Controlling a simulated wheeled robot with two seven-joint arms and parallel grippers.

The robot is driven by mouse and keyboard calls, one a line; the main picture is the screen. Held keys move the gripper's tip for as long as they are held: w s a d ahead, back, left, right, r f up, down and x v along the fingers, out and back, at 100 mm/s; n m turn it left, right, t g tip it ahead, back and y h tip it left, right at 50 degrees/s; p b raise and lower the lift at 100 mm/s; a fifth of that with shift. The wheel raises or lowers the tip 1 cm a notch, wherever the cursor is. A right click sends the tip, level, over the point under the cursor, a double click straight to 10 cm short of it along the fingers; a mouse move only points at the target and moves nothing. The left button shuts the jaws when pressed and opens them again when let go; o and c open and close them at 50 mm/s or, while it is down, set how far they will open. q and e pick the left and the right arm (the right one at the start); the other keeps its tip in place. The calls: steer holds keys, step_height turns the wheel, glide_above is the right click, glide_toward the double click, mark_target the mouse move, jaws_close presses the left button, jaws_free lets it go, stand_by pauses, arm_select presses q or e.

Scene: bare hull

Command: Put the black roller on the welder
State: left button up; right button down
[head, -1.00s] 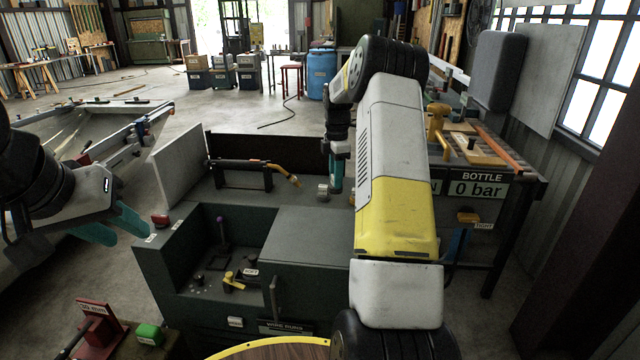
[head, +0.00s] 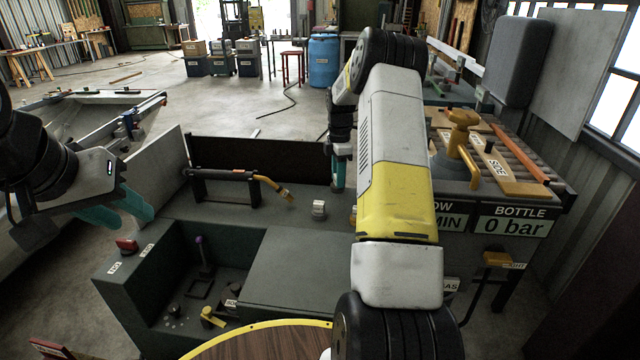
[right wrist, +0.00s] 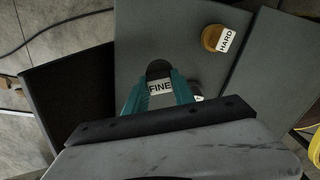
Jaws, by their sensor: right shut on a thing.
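The welder is a dark green cabinet (head: 310,262) in front of me, with an open compartment at its left. My right gripper (right wrist: 158,88) is shut on a black rounded piece (right wrist: 159,68) with a FINE label, taken to be the black roller. It is held over the grey-green top of the welder; the gap below is hard to judge. In the head view my arm largely hides this right gripper (head: 338,172). My left gripper (head: 136,220) is open and empty, left of the welder.
An orange round piece labelled HARD (right wrist: 212,38) sits on the welder top. A torch on a black rack (head: 235,175) stands at the back left of it. A small white-labelled block (head: 318,208) is near the middle. A bench with a gas gauge sign (head: 512,220) is at right.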

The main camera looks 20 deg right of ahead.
steer(key=shift+f, duration=2.45)
steer(key=shift+f, duration=0.1)
steer(key=c, duration=1.1)
jaws_free()
steer(key=shift+o, duration=0.2)
